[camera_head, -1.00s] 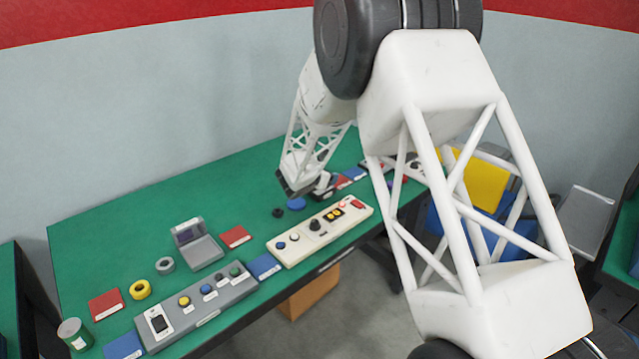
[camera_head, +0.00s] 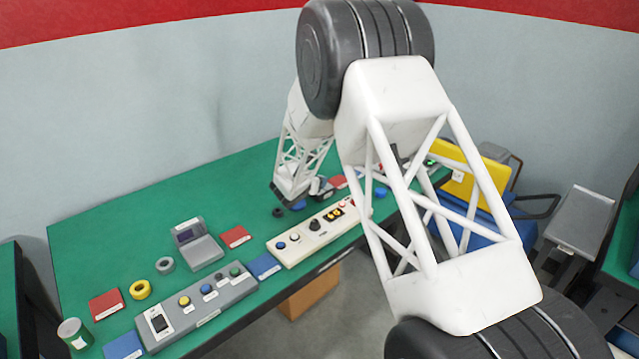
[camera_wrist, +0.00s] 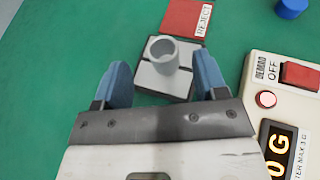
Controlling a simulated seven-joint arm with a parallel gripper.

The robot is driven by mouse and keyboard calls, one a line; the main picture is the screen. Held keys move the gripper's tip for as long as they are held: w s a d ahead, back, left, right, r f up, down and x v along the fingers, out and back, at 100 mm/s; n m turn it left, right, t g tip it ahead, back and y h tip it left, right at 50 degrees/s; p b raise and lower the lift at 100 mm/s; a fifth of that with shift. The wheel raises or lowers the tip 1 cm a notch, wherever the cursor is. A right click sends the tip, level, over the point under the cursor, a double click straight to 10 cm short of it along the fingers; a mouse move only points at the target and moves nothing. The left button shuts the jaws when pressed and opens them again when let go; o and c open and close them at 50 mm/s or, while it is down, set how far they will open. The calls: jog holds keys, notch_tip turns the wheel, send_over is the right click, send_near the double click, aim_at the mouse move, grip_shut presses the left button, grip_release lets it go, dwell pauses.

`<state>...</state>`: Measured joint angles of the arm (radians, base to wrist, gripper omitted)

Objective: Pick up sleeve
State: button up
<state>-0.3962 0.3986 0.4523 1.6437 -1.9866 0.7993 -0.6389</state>
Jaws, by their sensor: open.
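The sleeve (camera_wrist: 162,56), a short light grey hollow cylinder, stands upright on a small grey square block (camera_wrist: 150,82) in the wrist view. My gripper (camera_wrist: 162,70) is open, with one blue finger to the left and one to the right of the sleeve's near side. Gaps show on both sides, so it is not gripped. In the head view my gripper (camera_head: 320,187) is small and low over the back right of the green table. I cannot make out the sleeve there; my arm covers part of that area.
A red REJECT card (camera_wrist: 187,17) lies behind the block. A cream control box (camera_head: 318,230) is close to the right in the wrist view. A grey button box (camera_head: 196,306) stands at front left. The green table (camera_head: 110,225) is bare at back left.

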jog(key=shift+w+d+f, duration=0.2)
jog(key=shift+w+f, duration=0.05)
jog(key=shift+w, duration=0.2)
jog(key=shift+w, duration=0.1)
jog(key=shift+x, duration=2.5)
jog(key=shift+d+f, duration=0.1)
jog(key=shift+d, duration=0.1)
jog(key=c, duration=1.1)
jog(key=shift+c, duration=0.2)
jog(key=shift+r, duration=0.9)
notch_tip(320, 180, up, 2)
jog(key=shift+r, duration=0.1)
jog(key=s+d, duration=0.1)
jog(key=s, duration=0.4)
jog(key=s+d, duration=0.1)
jog(key=s, duration=0.4)
jog(key=s+d+r, duration=0.1)
jog(key=s, duration=0.4)
jog(key=shift+s+d, duration=0.35)
